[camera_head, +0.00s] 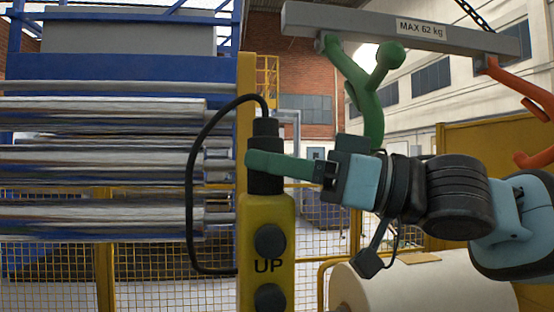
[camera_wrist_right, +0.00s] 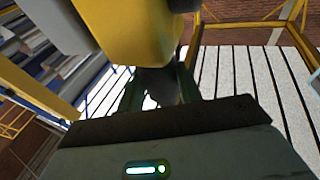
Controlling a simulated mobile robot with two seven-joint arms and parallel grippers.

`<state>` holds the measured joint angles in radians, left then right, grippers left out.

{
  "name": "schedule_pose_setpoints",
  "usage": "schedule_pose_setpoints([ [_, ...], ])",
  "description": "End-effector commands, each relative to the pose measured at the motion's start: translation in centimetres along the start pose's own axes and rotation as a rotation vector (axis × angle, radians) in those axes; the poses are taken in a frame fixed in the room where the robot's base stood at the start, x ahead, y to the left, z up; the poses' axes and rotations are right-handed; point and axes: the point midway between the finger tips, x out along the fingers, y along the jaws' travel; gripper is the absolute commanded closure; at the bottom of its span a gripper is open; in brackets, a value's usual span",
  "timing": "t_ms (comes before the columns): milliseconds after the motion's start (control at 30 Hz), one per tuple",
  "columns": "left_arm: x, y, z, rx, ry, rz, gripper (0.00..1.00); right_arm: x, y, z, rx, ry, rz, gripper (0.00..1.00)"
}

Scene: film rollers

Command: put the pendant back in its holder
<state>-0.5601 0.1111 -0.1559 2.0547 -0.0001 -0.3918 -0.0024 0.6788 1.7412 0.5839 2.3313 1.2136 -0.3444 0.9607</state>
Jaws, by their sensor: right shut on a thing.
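The yellow pendant (camera_head: 265,225) hangs upright in the middle of the head view, with round black buttons and the word UP. A black cable loops from its top down to the left. My right gripper (camera_head: 262,163) comes in from the right and is shut on the pendant's black neck (camera_head: 265,183). One green finger shows across the neck's front. In the right wrist view, the pendant's yellow body (camera_wrist_right: 135,35) is at the top, with its dark neck (camera_wrist_right: 157,82) between the fingers. I cannot make out the holder. My left gripper is not in view.
Shiny metal rollers (camera_head: 100,165) in a blue frame (camera_head: 130,68) fill the left. A grey beam (camera_head: 400,28) marked MAX 62 kg, with green (camera_head: 368,95) and orange (camera_head: 525,85) hooks, hangs at upper right. A pale roll (camera_head: 425,285) lies low right. Yellow mesh fencing (camera_head: 150,268) stands behind.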

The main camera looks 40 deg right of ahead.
Motion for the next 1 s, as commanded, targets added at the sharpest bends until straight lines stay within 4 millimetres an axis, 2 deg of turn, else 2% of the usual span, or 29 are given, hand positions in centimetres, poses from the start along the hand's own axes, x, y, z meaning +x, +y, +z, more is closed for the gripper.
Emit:
schedule_pose_setpoints([
  [833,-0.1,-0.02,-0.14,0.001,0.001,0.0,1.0,-0.1,-0.05,0.12,-0.002,0.004,-0.001,1.0],
  [867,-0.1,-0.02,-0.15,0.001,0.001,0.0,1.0,-0.1,-0.05,0.12,-0.002,0.004,-0.001,0.62],
  [1000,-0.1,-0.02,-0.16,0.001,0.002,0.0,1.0,-0.09,-0.04,0.17,-0.002,0.003,-0.001,0.44],
])
